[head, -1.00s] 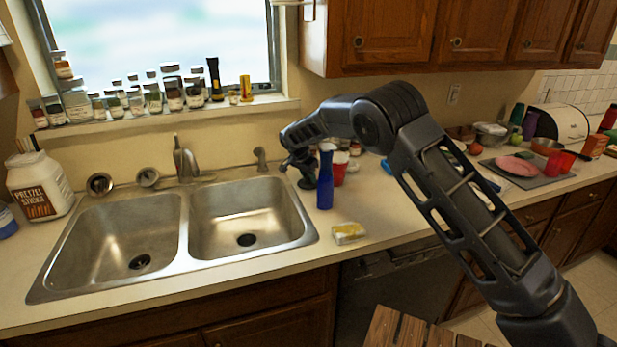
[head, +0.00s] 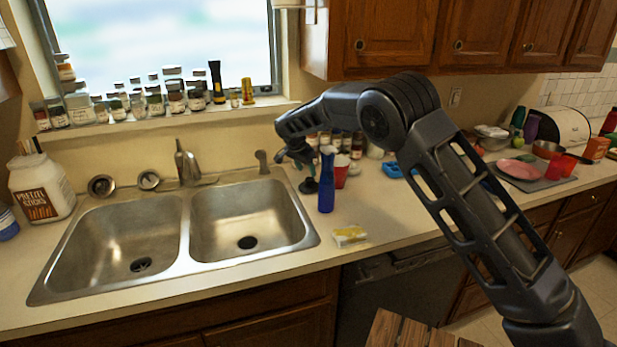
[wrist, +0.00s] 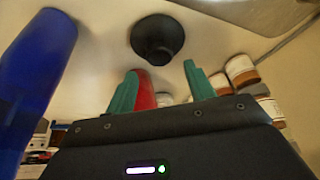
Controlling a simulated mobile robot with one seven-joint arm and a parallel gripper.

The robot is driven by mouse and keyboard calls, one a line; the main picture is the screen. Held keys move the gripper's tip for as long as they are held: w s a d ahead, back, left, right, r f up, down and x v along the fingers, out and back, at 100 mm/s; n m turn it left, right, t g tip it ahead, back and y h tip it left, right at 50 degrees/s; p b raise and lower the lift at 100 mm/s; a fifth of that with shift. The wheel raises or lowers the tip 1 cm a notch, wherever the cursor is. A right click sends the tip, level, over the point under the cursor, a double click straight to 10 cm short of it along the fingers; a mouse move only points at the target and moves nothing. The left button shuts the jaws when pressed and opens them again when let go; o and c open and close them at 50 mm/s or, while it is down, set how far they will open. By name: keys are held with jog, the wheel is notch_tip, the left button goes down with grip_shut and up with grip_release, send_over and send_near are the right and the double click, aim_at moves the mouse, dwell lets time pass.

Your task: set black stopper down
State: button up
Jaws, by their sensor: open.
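The black stopper (wrist: 157,40) stands on the counter just beyond my fingertips in the wrist view. In the head view the stopper (head: 309,186) is a small dark shape right of the sink, left of the blue bottle. My gripper (wrist: 161,78) is open, its two green fingers apart with nothing between them touching the stopper. In the head view my gripper (head: 300,163) is just above the stopper, partly hidden by my arm.
The blue bottle (head: 327,180) stands close at the right, with a red cup (head: 341,172) and several jars behind. A yellow-white packet (head: 349,236) lies in front. The double sink (head: 184,240) is to the left.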

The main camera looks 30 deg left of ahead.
jog(key=v, duration=0.5)
jog(key=shift+s+r, duration=0.1)
jog(key=shift+r, duration=0.25)
